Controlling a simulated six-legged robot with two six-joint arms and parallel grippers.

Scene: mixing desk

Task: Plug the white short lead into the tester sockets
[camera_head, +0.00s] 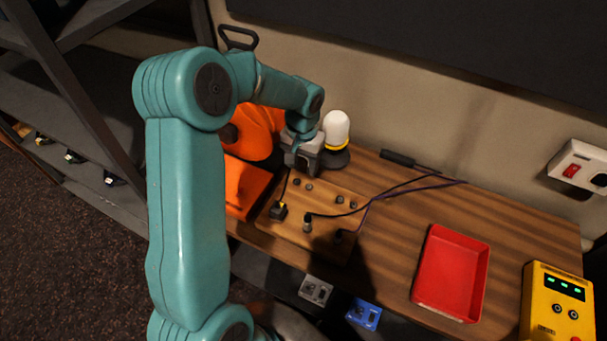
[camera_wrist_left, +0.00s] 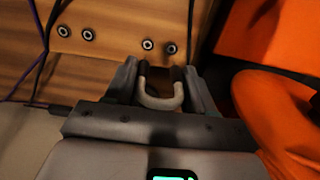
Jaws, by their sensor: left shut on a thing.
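The white short lead (camera_wrist_left: 160,100) shows in the left wrist view as a pale U-shaped loop. My left gripper (camera_wrist_left: 162,88) is shut on it, one finger on each side. The lead's ends point towards a wooden socket board (camera_wrist_left: 110,58); I cannot tell whether they touch it. In the head view my left gripper (camera_head: 301,160) is at the back edge of the board (camera_head: 325,230), and the lead cannot be made out. The yellow tester (camera_head: 557,300), with green lights and two dark round sockets, stands at the far right, well away from the gripper.
Dark and purple cables (camera_head: 400,188) run across the board and desk. A red tray (camera_head: 452,272) lies between board and tester. A white-topped lamp-like thing (camera_head: 336,130) stands beside the gripper, with orange objects (camera_head: 245,185) left. The desk between board and tray is mostly clear.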

